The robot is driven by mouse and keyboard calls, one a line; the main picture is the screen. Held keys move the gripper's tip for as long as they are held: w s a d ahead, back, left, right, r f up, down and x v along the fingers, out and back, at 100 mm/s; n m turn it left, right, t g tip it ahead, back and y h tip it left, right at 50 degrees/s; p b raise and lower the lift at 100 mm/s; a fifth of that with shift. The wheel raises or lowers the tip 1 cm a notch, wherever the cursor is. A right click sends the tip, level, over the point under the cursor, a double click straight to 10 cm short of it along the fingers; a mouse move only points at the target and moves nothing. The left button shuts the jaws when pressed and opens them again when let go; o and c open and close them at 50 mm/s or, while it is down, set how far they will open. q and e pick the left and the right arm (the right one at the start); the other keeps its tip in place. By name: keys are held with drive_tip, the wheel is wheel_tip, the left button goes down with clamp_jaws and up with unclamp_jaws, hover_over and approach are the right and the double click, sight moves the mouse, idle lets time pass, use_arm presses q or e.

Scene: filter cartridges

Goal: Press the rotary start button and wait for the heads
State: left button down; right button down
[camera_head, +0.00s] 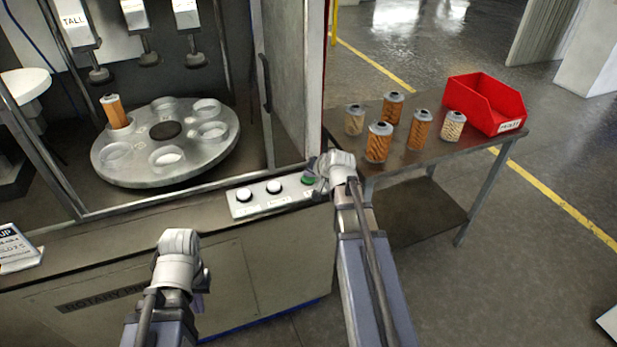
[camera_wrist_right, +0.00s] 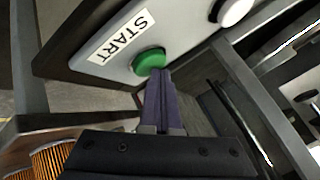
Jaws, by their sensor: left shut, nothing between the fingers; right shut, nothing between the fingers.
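The green start button (camera_head: 308,181) sits at the right end of a control panel (camera_head: 240,206) on the machine's front ledge. In the right wrist view the green button (camera_wrist_right: 149,61) is beside a START label (camera_wrist_right: 120,37). My right gripper (camera_wrist_right: 160,76) is shut and empty, its fingertips at the button's edge; I cannot tell whether they touch it. The rotary table (camera_head: 165,177) holds one orange cartridge (camera_head: 115,111) in a left cup; the other cups look empty. Several heads (camera_head: 145,57) hang above it. My left gripper (camera_head: 196,300) is shut and empty before the cabinet, its fingertips mostly hidden.
A side table (camera_head: 375,172) at right carries several cartridges (camera_head: 378,143) and a red bin (camera_head: 484,103). The machine's glass door (camera_head: 285,75) and frame stand beside my right arm. Two other knobs (camera_head: 273,187) are left of the button. A sign (camera_head: 16,248) stands at far left.

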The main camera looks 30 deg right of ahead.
sight(309, 180)
drive_tip(key=shift+r, duration=0.1)
drive_tip(key=shift+r+p, duration=0.9)
drive_tip(key=shift+p, duration=0.1)
wheel_tip(309, 180, up, 5)
drive_tip(key=p, duration=0.5)
idle(0.6)
